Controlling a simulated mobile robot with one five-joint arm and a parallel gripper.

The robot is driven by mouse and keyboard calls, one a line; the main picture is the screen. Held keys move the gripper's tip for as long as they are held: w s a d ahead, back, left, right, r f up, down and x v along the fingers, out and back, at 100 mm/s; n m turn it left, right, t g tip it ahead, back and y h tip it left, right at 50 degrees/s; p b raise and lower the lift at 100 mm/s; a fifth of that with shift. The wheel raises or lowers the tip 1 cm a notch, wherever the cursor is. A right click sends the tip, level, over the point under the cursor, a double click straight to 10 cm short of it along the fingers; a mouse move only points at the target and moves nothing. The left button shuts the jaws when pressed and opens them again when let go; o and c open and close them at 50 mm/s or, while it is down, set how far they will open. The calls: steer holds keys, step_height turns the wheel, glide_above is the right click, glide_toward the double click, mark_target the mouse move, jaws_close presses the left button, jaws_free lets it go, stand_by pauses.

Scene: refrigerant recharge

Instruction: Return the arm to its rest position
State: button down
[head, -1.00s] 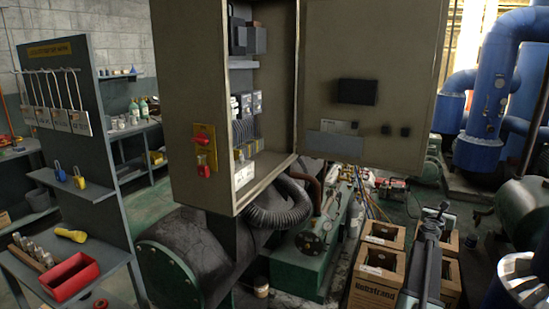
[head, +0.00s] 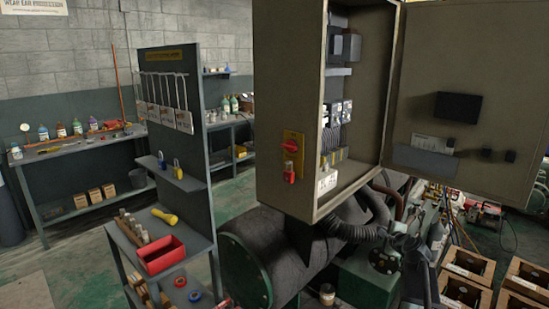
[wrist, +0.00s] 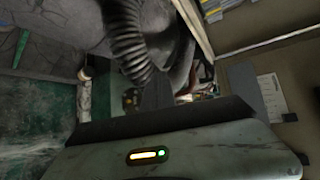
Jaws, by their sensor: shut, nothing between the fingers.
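My gripper (head: 403,237) is low in the head view, below the open cabinet door. It is shut and empty. Its fingers are small and dark there, hard to separate from the hose and machinery behind. In the wrist view my grey-green wrist housing, with a yellow bar and a green light, fills the bottom. The grey control cabinet (head: 283,120) stands open, its door (head: 415,70) swung to the right. A red switch on a yellow plate (head: 291,157) is on its side, with a red padlock-like piece hanging from it.
A black ribbed hose (head: 350,230) runs below the cabinet; it also shows in the wrist view (wrist: 128,40). Left stand a tool board (head: 208,70), a red tray (head: 163,255) and a workbench (head: 75,150). Open cartons (head: 468,272) stand at lower right. Some green floor is clear at left.

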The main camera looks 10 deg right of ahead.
steer(key=s+a+f+n+g+y+p, duration=0.15)
steer(key=a+n, duration=0.25)
steer(key=a, duration=0.4)
steer(key=s+a+f+n+g+y, duration=0.1)
steer(key=a+f+n+g, duration=0.15)
steer(key=a, duration=0.45)
steer(key=s+a+f+n+g+y, duration=0.1)
steer(key=s+a+f+n+y, duration=0.2)
steer(key=a, duration=0.5)
steer(key=s+a+f+n+g+h+p, duration=0.2)
steer(key=s+a+n+g, duration=0.6)
steer(key=s+a+n, duration=0.4)
steer(key=s+a+f+h, duration=0.1)
steer(key=s+a+f, duration=0.1)
steer(key=s, duration=0.3)
steer(key=shift+n+g+h+p, duration=0.3)
steer(key=shift+n+g+h, duration=0.05)
steer(key=shift+g, duration=0.05)
